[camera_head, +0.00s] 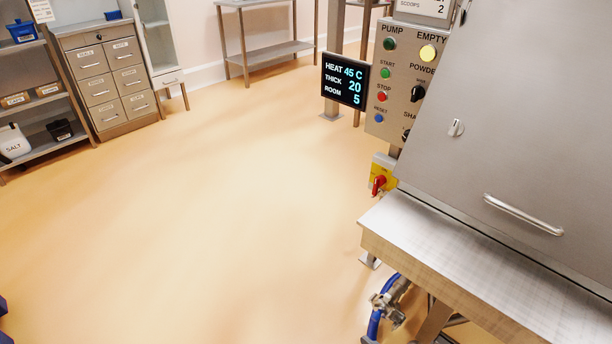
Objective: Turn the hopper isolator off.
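The hopper (520,120) is a large grey metal cabinet at the right, with a long handle and a small latch on its sloped face. The isolator (379,184) is a red rotary handle on a yellow plate. It is mounted below the control panel, at the left side of the hopper and just above the metal shelf's far corner. The red handle looks roughly upright and slightly tilted; its markings are too small to read. Neither gripper can be made out. A dark blue shape at the lower left edge is too cut off to identify.
The control panel (404,85) has lamps, buttons and knobs. A display (345,80) beside it reads heat 45 C. A metal shelf (470,260) juts out below the hopper, with a valve and blue hose (375,322) beneath. The floor (200,220) at the left is clear.

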